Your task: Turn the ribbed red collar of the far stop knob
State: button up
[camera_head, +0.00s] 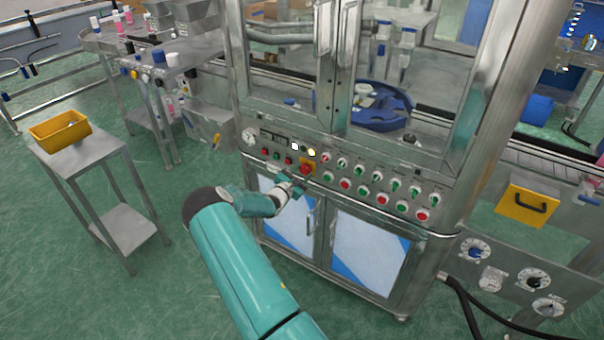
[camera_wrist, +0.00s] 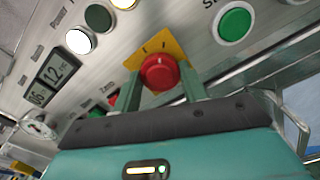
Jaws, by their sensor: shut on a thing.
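The red stop knob (camera_head: 306,169) sits on a yellow plate on the front panel of the steel machine. In the wrist view the round red knob (camera_wrist: 160,72) stands out from its yellow plate (camera_wrist: 172,46), with black marks on the plate. My gripper (camera_wrist: 161,80) has one green finger on each side of the knob and is shut on it. The ribs of the collar are too small to make out, and its lower side is hidden by my gripper. In the head view my gripper (camera_head: 296,182) reaches the panel just below the knob.
A white lamp (camera_wrist: 79,41), a green button (camera_wrist: 235,23) and a small display (camera_wrist: 52,76) lie around the knob. Rows of red and green buttons (camera_head: 376,188) run to the right. Cabinet doors (camera_head: 368,250) are below. A yellow bin (camera_head: 60,130) stands on a side table.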

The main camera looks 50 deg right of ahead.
jog(key=shift+m, duration=0.4)
jog(key=o, duration=1)
jog(key=shift+a, duration=0.1)
jog(key=s+a, duration=0.1)
jog(key=a, duration=1.2)
jog(key=shift+s+a, duration=0.15)
jog(key=shift+a, duration=0.1)
